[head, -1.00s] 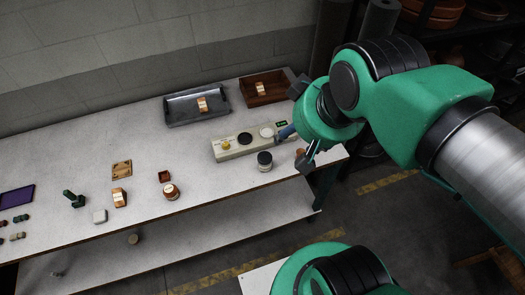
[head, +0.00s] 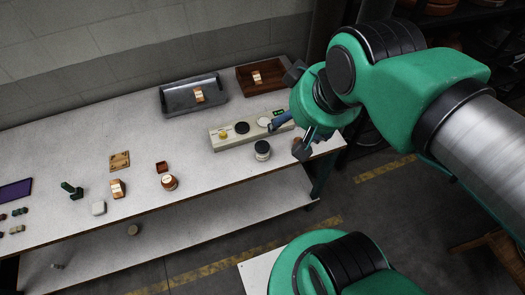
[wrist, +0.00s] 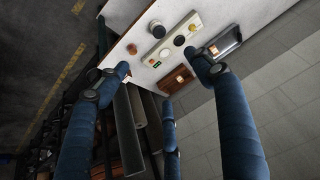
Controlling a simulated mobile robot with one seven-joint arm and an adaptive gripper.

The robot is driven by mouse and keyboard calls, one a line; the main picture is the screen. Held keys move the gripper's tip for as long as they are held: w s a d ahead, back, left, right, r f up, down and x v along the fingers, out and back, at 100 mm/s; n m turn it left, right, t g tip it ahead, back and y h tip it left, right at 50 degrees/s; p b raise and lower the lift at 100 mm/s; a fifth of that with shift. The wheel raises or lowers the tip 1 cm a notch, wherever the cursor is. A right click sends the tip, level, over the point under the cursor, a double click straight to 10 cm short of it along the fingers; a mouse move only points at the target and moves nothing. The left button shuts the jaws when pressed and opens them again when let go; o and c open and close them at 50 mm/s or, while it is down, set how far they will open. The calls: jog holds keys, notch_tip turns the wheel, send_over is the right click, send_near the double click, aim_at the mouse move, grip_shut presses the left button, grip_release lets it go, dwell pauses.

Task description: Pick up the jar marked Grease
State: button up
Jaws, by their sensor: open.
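Several jars stand on the workbench, and I cannot read any label at this size. A dark-lidded jar with a pale band (head: 262,150) stands in front of the control box; it also shows in the wrist view (wrist: 156,29). A copper-brown jar with a light label (head: 169,183) stands farther left. A small brown item (wrist: 132,49) near the bench's right end is mostly hidden by a finger in the head view. My gripper (head: 289,114) is open and empty above the bench's right end. Its blue fingers are spread wide in the wrist view (wrist: 163,74), apart from every jar.
The pale control box (head: 226,139) has buttons on top. A grey tray (head: 177,103) and a wooden tray (head: 245,84) stand behind it, each with a copper-coloured item inside. Small blocks and a purple tray (head: 14,191) lie at left.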

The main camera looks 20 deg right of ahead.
jog(key=w+f+m+g, duration=0.1)
jog(key=w+f+g, duration=0.1)
jog(key=w+f, duration=0.45)
jog(key=m+g, duration=0.3)
jog(key=g, duration=0.1)
send_over(263, 146)
notch_tip(263, 146, down, 23)
jog(key=shift+a+f+b, duration=0.1)
jog(key=shift+a+b, duration=0.05)
jog(key=shift+b, duration=0.25)
jog(key=shift+f, duration=0.1)
jog(key=shift+f+b, duration=0.8)
jog(key=shift+f, duration=3.4)
jog(key=shift+w+f+b, duration=0.1)
jog(key=shift+f+b, duration=0.7)
jog(key=shift+f, duration=1.8)
